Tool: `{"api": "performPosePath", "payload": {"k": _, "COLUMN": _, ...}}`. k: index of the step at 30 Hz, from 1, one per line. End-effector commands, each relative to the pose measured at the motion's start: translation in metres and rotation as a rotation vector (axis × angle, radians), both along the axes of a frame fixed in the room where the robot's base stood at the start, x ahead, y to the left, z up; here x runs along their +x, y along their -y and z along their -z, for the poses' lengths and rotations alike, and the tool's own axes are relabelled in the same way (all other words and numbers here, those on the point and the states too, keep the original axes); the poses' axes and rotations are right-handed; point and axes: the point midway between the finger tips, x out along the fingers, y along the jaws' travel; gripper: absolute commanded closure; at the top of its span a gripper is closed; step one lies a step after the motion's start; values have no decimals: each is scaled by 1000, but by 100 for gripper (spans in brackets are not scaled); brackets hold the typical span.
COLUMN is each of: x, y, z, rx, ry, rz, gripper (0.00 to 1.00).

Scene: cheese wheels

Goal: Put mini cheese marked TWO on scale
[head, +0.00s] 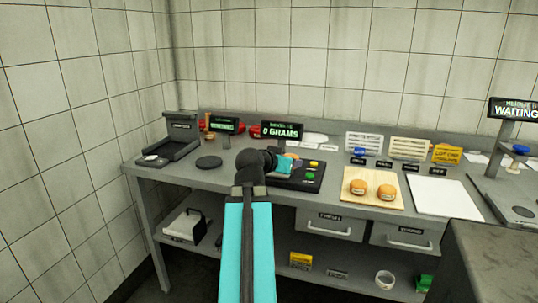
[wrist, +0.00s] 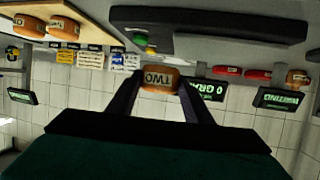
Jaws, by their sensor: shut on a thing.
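My gripper (wrist: 160,82) is shut on a small orange mini cheese (wrist: 160,76) whose label reads TWO, upside down in the wrist view. In the head view my gripper (head: 284,162) is over the left part of the black scale (head: 312,174), which has a green and a yellow button. My arm hides part of the scale, and the held cheese is mostly hidden there. The wrist view shows the scale (wrist: 220,22) apart from the cheese. The scale's display (head: 282,131) reads 0 GRAMS.
A wooden board (head: 365,203) with two more mini cheeses (head: 372,189) lies right of the scale. A white sheet (head: 442,197) lies farther right. Small signs (head: 364,143) and a second display (head: 223,125) stand behind. A black round disc (head: 208,162) lies left.

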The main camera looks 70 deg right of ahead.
Motion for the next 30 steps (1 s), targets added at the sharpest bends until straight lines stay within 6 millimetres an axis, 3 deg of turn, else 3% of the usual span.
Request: {"api": "performPosePath", "payload": {"k": 30, "x": 14, "y": 12, "z": -2, "rx": 1, "ry": -2, "rz": -3, "gripper": 78}}
